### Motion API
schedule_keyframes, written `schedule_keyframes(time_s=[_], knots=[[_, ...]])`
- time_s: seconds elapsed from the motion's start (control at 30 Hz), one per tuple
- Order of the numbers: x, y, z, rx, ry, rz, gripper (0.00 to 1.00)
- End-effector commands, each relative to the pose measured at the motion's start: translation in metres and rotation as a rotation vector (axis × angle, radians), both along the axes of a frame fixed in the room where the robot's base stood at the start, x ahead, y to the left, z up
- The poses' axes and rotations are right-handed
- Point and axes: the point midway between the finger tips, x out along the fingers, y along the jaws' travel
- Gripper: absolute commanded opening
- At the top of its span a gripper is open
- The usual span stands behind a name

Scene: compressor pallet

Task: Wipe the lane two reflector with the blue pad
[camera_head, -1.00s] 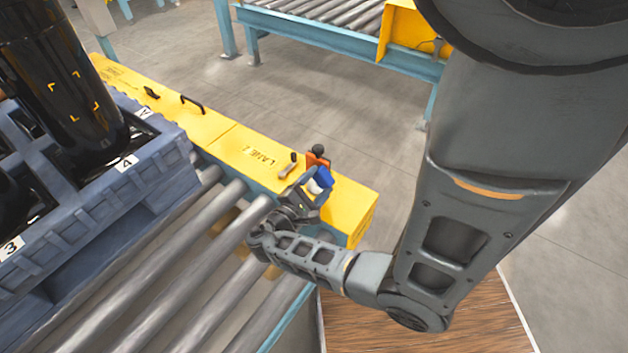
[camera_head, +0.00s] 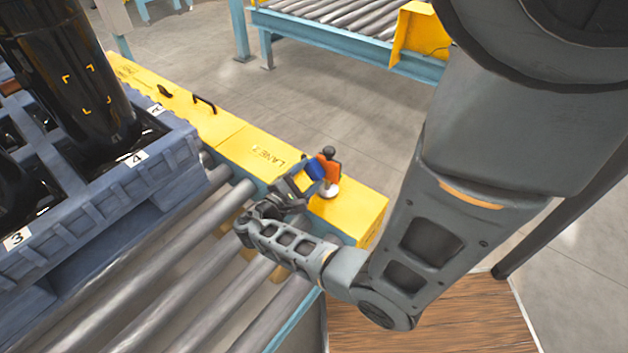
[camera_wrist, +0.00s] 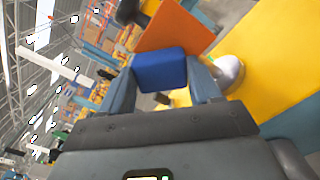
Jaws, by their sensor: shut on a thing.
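The blue pad (camera_head: 315,168) is held between the fingers of my gripper (camera_head: 302,180). In the wrist view the pad (camera_wrist: 160,72) sits between the two fingertips (camera_wrist: 165,80). An orange reflector plate (camera_head: 329,166) stands on the yellow lane two cover (camera_head: 350,205), just right of the pad in the head view. In the wrist view the orange plate (camera_wrist: 170,27) is right beyond the pad's far edge. I cannot tell if pad and plate touch. The plate's lower part is partly hidden by the pad and gripper.
A white round-based piece (camera_head: 330,191) stands beside the plate and close to a finger; it shows in the wrist view too (camera_wrist: 229,70). A black knob (camera_head: 328,151) is at the plate's top. Rollers (camera_head: 215,245) and a blue-grey pallet (camera_head: 175,165) with black cylinders (camera_head: 75,80) lie left.

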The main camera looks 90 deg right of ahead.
Motion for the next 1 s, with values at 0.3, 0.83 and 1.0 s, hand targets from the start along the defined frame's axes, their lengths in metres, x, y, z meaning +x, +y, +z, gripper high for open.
schedule_keyframes(time_s=[0.3,0.83,1.0], knots=[[0.005,-0.004,0.0,0.0,0.0,0.0,0.38],[0.03,0.024,0.0,0.001,-0.001,0.001,0.38],[0.04,0.036,0.0,0.0,0.0,0.001,0.38]])
